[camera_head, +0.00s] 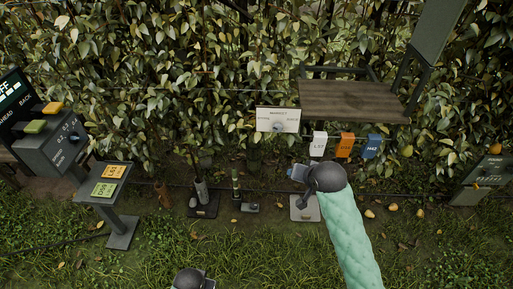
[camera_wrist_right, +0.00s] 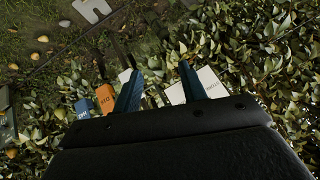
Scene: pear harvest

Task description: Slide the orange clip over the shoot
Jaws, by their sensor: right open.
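An orange tag-like piece (camera_head: 345,144), the only orange thing near my right gripper, hangs between a white one (camera_head: 318,143) and a blue one (camera_head: 372,146); I cannot tell for sure that it is the clip. It also shows in the right wrist view (camera_wrist_right: 105,97), left of my fingers. My right gripper (camera_head: 297,173) is below and left of it in the head view. Its two blue fingers (camera_wrist_right: 160,82) are apart with nothing held between them. A dark part of my left gripper (camera_head: 190,280) shows at the bottom edge; its fingers are not clear. I cannot single out the shoot among the leaves.
Dense leaves fill the back. A pale plate (camera_head: 305,210) lies below my right gripper.

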